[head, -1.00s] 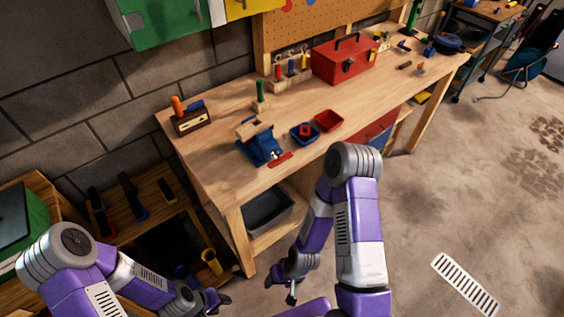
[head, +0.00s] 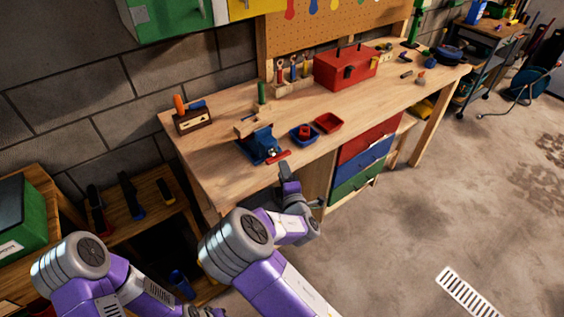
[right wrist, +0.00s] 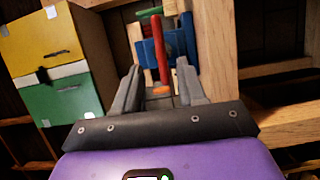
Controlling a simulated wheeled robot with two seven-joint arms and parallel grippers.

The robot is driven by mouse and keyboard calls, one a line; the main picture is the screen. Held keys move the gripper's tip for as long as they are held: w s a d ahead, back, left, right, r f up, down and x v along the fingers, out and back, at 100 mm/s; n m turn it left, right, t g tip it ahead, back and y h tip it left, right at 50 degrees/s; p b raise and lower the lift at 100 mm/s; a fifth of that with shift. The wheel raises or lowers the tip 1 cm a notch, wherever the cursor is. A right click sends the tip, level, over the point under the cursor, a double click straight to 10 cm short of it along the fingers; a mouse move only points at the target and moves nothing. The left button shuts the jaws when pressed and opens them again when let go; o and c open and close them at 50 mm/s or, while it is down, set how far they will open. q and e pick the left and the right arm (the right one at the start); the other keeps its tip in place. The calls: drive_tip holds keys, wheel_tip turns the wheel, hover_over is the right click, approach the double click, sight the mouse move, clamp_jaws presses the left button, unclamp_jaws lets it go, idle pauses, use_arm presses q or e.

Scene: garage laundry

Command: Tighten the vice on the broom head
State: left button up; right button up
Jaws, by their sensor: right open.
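The blue vice (head: 262,146) stands at the front edge of the wooden workbench (head: 215,155). A pale wooden block, apparently the broom head (head: 253,124), sits at its jaws; how tightly it is held cannot be told. The vice's red handle (head: 279,156) points out over the bench's front edge. My right gripper (head: 287,169) is open and empty, just in front of and below the handle. In the right wrist view the red handle (right wrist: 160,48) shows beyond and between the open fingers, with the blue vice (right wrist: 150,50) behind it. My left gripper (head: 207,312) is barely visible at the bottom edge.
A wooden box with tools (head: 193,119) stands left, a red toolbox (head: 345,68) farther back. Drawers (head: 362,165) are under the bench. Open floor lies to the right.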

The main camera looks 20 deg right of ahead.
sight(279, 156)
drive_tip(key=w, duration=0.7)
drive_tip(key=shift+w+d+f, duration=0.15)
drive_tip(key=shift+w+d, duration=0.05)
clamp_jaws()
drive_tip(key=shift+m, duration=0.4)
drive_tip(key=shift+m+g+p, duration=0.35)
drive_tip(key=shift+m+g, duration=0.15)
drive_tip(key=shift+m, duration=0.3)
drive_tip(key=m+g, duration=0.1)
drive_tip(key=m, duration=0.1)
drive_tip(key=shift+d+m+y, duration=0.1)
drive_tip(key=shift+m+y, duration=0.3)
drive_tip(key=m+g, duration=0.1)
drive_tip(key=m+y, duration=0.1)
drive_tip(key=m, duration=0.1)
drive_tip(key=shift+f+g+y, duration=0.1)
drive_tip(key=shift+g+y, duration=0.2)
drive_tip(key=shift+g, duration=0.1)
drive_tip(key=shift+f+m+g+y+b, duration=0.1)
drive_tip(key=shift+m+g+y+b, duration=0.4)
drive_tip(key=shift+m, duration=1)
